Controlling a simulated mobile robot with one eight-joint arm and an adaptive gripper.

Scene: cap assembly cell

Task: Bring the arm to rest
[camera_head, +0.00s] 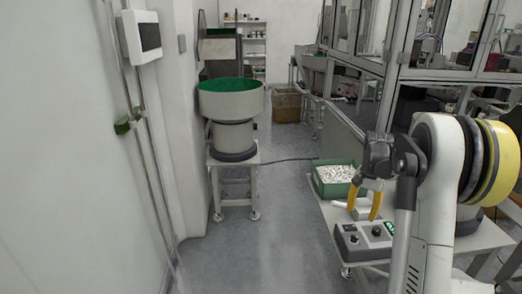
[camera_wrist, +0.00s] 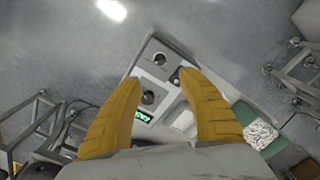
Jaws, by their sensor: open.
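My gripper (camera_head: 365,203) hangs from my arm at the right of the head view, with its yellow fingers pointing down near a control box. In the wrist view the two yellow fingers of my gripper (camera_wrist: 165,95) are spread apart, with nothing held between them. The grey control box (camera_head: 362,242) with black knobs and a green display sits on a table below and beside the fingers. The control box also shows between the fingers in the wrist view (camera_wrist: 153,65).
A green bin (camera_head: 317,187) of small white parts stands behind the control box on the table (camera_head: 328,212). A bowl feeder (camera_head: 231,105) on a stand is at the left. A brown bin (camera_head: 287,104) stands farther back. The grey floor (camera_head: 275,240) between is clear.

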